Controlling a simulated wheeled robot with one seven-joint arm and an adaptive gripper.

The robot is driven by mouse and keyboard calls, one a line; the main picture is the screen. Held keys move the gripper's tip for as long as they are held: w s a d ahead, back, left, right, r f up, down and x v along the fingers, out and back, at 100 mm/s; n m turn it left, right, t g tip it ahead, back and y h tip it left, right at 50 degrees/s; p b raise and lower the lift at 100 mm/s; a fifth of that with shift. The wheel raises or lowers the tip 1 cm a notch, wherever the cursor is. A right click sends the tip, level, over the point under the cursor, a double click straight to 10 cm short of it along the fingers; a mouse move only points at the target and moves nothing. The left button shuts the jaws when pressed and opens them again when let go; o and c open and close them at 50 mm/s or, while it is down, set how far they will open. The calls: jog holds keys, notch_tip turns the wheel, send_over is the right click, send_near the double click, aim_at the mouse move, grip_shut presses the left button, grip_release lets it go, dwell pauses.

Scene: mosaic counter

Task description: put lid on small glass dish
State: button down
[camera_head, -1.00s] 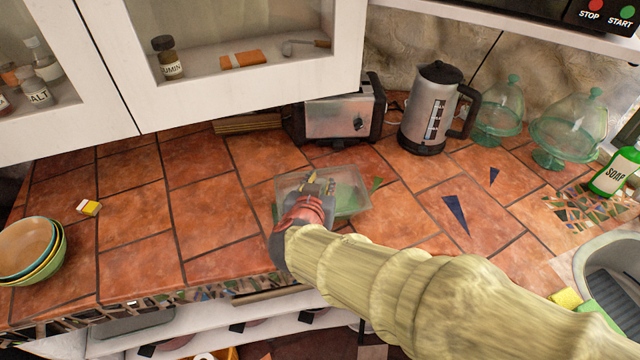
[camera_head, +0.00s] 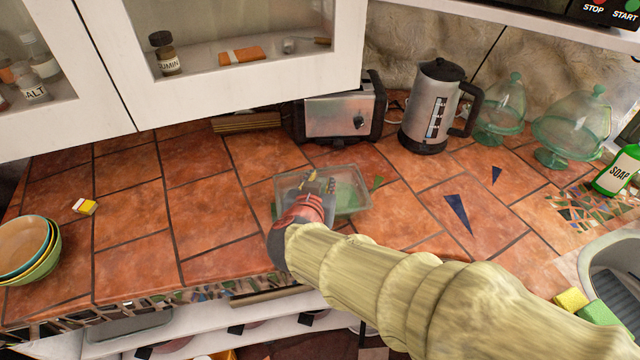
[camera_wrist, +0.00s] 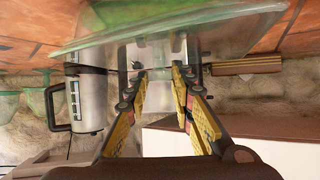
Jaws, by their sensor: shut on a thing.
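A clear, green-tinted rectangular glass lid (camera_head: 292,182) is at my gripper (camera_head: 322,184), near the middle of the counter. In the wrist view, the glass (camera_wrist: 235,32) spans the top of the picture, just beyond the fingertips of my gripper (camera_wrist: 155,72). The fingers are shut on the lid, with a gap between them; the exact grip point is unclear. A greener glass surface, apparently the small glass dish (camera_head: 350,197), shows below and to the right of my fingers. Lid and dish overlap in the head view, so I cannot tell whether they touch.
A toaster (camera_head: 338,117) and a kettle (camera_head: 432,110) stand behind. Two glass domed stands (camera_head: 500,115) and a soap bottle (camera_head: 618,170) are at the right. Stacked bowls (camera_head: 28,250) and a small yellow-white block (camera_head: 84,206) are at the left. The tiles between are clear.

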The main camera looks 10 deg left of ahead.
jog(key=c, duration=1.5)
grip_release()
jog(key=shift+o, duration=0.8)
jog(key=o, duration=0.4)
jog(key=shift+c, duration=0.2)
jog(key=shift+r, duration=0.1)
jog(key=shift+r+p, duration=0.65)
jog(key=shift+r, duration=2.8)
